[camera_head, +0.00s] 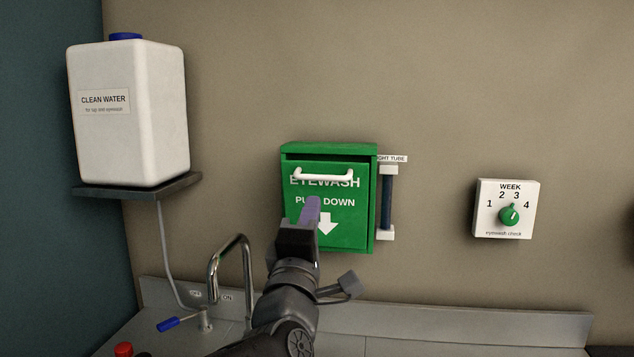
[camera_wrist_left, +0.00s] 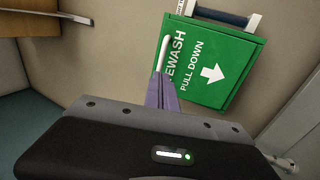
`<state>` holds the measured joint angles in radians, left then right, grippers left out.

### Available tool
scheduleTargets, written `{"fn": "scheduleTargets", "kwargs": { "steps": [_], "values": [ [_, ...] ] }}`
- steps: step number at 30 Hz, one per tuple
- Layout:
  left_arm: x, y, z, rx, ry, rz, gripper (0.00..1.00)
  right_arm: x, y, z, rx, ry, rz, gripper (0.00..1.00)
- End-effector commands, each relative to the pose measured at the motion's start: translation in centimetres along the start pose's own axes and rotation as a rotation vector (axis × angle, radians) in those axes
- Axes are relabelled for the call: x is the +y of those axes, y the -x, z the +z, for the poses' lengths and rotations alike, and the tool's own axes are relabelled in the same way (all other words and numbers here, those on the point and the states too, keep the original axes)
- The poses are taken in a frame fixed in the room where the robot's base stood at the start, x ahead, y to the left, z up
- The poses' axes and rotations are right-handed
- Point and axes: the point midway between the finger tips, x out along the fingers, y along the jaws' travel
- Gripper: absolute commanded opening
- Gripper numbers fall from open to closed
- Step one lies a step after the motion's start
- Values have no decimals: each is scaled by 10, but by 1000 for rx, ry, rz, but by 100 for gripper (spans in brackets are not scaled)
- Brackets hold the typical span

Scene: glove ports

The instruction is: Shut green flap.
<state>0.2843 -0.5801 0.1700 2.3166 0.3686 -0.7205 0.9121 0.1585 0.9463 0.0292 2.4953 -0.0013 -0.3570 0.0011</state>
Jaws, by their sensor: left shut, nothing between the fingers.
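The green flap (camera_head: 345,215) is the front of the green eyewash box (camera_head: 330,149) on the wall. My right gripper is out of view.
A sight tube (camera_head: 387,200) is fixed right of the box, and a week dial (camera_head: 507,210) is further right. A white water container (camera_head: 130,120) stands on a shelf (camera_head: 150,192) at left. A curved tap (camera_head: 214,265) rises from the counter (camera_head: 420,323) below.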

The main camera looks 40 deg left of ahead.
Motion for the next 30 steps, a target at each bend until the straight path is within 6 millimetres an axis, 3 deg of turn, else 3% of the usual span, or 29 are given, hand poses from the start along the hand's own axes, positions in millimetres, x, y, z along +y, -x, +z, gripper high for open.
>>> {"fn": "scheduleTargets", "kwargs": {
  "steps": [3, 9, 24, 30],
  "values": [
    [2, -26, 0, 1, 0, -3, 0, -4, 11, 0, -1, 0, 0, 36],
    [2, -54, 0, -1, 1, -2, 0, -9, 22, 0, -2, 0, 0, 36],
    [1, -62, 0, -1, 1, -1, 0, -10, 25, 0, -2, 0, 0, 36],
    [10, -78, 0, 2, 1, -65, 0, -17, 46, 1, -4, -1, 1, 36]
  ]
}}
